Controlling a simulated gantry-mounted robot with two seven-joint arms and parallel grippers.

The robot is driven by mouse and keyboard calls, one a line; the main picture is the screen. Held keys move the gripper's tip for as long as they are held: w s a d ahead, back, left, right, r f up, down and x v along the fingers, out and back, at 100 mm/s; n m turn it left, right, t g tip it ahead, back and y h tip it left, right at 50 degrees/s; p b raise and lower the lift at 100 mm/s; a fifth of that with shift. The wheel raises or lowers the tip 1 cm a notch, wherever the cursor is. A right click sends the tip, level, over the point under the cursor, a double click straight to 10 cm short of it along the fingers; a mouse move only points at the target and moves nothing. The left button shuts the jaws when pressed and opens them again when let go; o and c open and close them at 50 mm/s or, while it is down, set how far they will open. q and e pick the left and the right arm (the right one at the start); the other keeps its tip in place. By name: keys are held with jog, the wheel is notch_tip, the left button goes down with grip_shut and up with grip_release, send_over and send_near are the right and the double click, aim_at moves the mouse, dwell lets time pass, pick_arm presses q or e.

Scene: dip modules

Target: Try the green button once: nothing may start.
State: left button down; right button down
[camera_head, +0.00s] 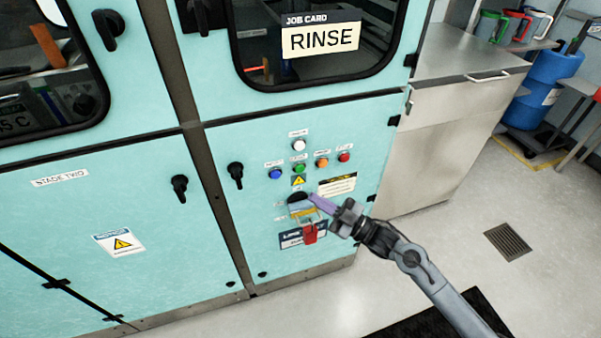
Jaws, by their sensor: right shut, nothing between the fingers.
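The green button (299,169) sits in a row of coloured buttons on the teal machine's front panel. A blue button (275,174) is to its left, an orange button (321,162) and a red button (344,157) to its right. A white button or lamp (299,145) is above it. My right gripper (311,197) is shut and empty, its purple fingers pointing at the panel below the green button. Whether the fingertips touch the panel, I cannot tell. The green button is uncovered. My left gripper is not in view.
A dark round part with a yellow plate (301,207) and a red tag (310,233) sit by my fingertips. A job card (320,39) reads RINSE on the window above. Black door handles (235,174) stick out. A steel cabinet (440,120) stands right; floor before it is open.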

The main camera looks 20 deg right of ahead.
aim_at(300, 169)
jog(key=w+b, duration=0.5)
jog(key=w, duration=0.2)
jog(key=shift+w, duration=0.2)
dwell(1.0)
dwell(0.7)
dwell(0.3)
jog(key=shift+w+a, duration=0.1)
jog(key=shift+w, duration=0.3)
